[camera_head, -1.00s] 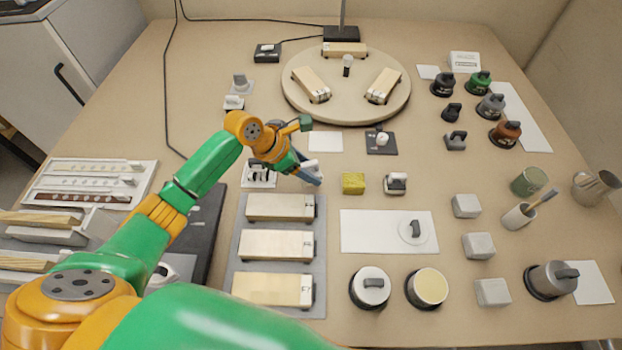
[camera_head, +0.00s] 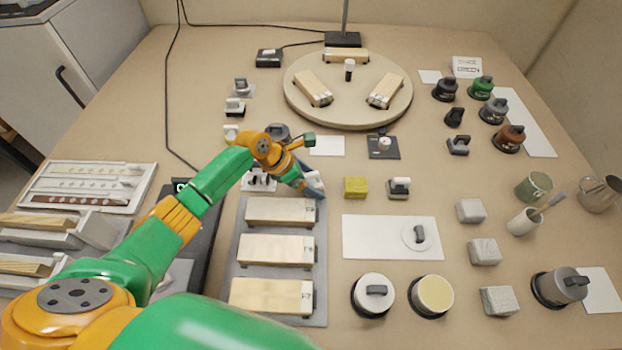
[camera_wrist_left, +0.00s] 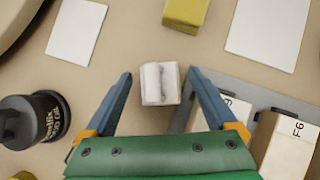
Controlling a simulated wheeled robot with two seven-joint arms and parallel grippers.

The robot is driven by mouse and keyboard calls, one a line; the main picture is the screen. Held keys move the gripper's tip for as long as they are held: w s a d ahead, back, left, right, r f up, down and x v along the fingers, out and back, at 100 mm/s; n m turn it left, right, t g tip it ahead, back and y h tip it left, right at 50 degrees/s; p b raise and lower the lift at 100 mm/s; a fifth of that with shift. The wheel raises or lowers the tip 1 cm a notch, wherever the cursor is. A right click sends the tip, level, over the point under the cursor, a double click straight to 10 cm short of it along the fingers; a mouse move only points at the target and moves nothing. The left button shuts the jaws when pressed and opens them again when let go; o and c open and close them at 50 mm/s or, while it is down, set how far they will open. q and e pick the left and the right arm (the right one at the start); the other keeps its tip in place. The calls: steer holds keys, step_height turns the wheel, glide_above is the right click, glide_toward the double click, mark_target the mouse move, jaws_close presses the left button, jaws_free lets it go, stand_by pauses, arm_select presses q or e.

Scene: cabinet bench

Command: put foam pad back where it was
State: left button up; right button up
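A small pale block with a grey strip across its top (camera_wrist_left: 160,84) lies between the spread fingers of my left gripper in the left wrist view; it may be the foam pad, but no label shows. In the head view this block (camera_head: 314,179) is partly hidden by my left gripper (camera_head: 312,190). The fingers (camera_wrist_left: 160,78) are open, with a gap on both sides of the block. A yellow block (camera_head: 355,187) stands to the right of the gripper; it also shows in the left wrist view (camera_wrist_left: 187,12). My right gripper is not in view.
A grey tray (camera_head: 233,268) with three wooden blocks lies just in front of the gripper. A dark-lidded jar (camera_wrist_left: 35,118) stands close by. A white sheet (camera_head: 365,238) lies to the right, and a round turntable (camera_head: 345,108) stands behind. Several grey blocks (camera_head: 484,251) are farther right.

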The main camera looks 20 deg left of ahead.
arm_select(q)
steer(key=shift+r, duration=0.45)
steer(key=p+v, duration=0.3)
steer(key=v, duration=0.8)
steer(key=shift+a+r, duration=0.2)
steer(key=shift+s, duration=0.15)
